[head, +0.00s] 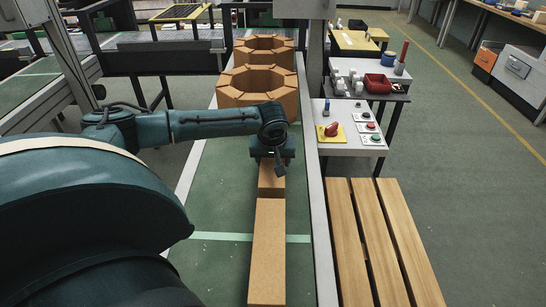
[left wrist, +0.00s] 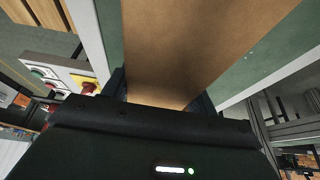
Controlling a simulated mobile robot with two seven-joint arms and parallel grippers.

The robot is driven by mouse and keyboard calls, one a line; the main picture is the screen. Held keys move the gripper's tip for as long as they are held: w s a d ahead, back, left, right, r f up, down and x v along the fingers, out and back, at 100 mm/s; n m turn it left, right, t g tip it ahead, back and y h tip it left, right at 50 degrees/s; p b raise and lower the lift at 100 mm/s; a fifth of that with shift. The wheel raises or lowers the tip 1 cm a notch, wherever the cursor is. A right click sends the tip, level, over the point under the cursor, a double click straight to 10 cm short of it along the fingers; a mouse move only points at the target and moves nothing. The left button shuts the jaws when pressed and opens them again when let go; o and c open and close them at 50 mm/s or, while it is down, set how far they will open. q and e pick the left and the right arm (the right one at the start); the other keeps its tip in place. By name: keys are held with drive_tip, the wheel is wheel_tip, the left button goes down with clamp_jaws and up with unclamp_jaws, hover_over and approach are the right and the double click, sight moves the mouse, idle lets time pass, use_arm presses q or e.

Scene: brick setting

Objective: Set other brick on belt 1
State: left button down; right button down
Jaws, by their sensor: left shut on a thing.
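My left gripper (head: 271,158) is above the green belt (head: 215,215), pointing down. It is shut on a tan brick (head: 271,181), whose near part shows below the jaws. In the left wrist view the held brick (left wrist: 190,45) runs up from between the fingers of the left gripper (left wrist: 162,98). A second long tan brick (head: 267,250) lies lengthwise on the belt, nearer to me and in line with the held one. I cannot tell whether the two bricks touch, or whether the held one rests on the belt. My right gripper is not in view.
Two ring-shaped stacks of bricks, the near one (head: 258,88) and the far one (head: 263,48), stand farther along the belt. A metal rail (head: 322,235) edges the belt. A control panel (head: 349,128) and a slatted wooden pallet (head: 383,240) are to the right.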

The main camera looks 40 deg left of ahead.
use_arm(q)
drive_tip(key=shift+c, duration=2.2)
unclamp_jaws()
drive_tip(key=v, duration=1.2)
drive_tip(key=shift+r+b, duration=0.1)
drive_tip(key=shift+b, duration=0.25)
drive_tip(key=shift+d, duration=0.1)
